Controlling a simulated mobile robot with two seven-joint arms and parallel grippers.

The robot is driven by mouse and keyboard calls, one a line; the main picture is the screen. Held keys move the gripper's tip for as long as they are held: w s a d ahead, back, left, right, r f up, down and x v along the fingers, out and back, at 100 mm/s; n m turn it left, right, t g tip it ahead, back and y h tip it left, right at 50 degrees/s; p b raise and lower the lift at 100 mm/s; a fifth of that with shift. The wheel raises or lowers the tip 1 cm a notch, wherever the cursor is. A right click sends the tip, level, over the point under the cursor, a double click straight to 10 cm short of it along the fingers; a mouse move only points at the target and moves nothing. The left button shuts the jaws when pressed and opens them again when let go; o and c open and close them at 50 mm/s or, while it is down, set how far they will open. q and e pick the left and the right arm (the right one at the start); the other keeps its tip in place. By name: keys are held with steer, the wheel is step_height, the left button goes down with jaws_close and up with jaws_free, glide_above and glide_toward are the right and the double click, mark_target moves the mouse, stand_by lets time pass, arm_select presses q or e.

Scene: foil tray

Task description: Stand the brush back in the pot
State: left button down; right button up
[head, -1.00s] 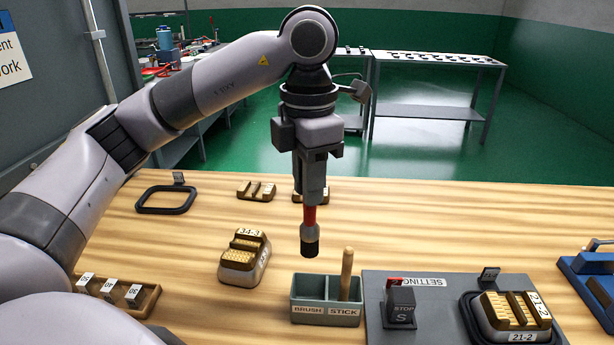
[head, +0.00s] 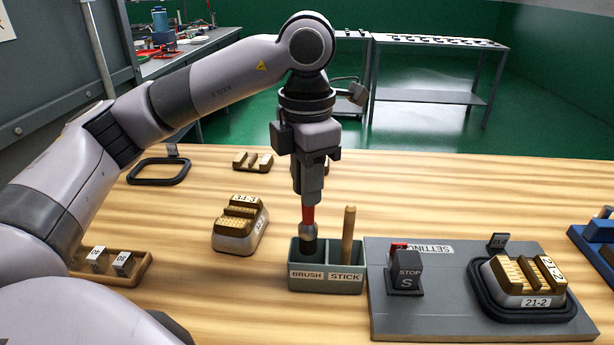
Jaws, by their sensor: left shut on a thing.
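The brush (head: 308,232) has a red handle, a grey collar and a dark tip that points down. My left gripper (head: 308,203) is shut on its red handle and holds it upright. The pot (head: 327,284) is a grey-green box with two compartments, labelled BRUSH and STICK. The brush's dark tip is at the BRUSH compartment, its lower end overlapping the opening; I cannot tell whether it touches the bottom. A wooden stick (head: 348,236) stands in the STICK compartment. My right gripper is not in view.
A grey board (head: 440,320) right of the pot carries a STOP block (head: 407,271) and a gold-topped block marked 21-2 (head: 528,280). A block marked 34-3 (head: 240,225) stands left of the pot. A wooden holder (head: 130,277) is further left.

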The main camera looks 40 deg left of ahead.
mark_target(307, 227)
arm_select(q)
step_height(307, 227, down, 5)
steer(key=b, duration=0.3)
steer(key=shift+r, duration=0.1)
steer(key=shift+f+b, duration=0.55)
steer(key=shift+f, duration=0.1)
steer(key=shift+f+b, duration=0.45)
steer(key=shift+b, duration=0.05)
stand_by(0.6)
stand_by(0.5)
steer(key=shift+c, duration=2.3)
jaws_free()
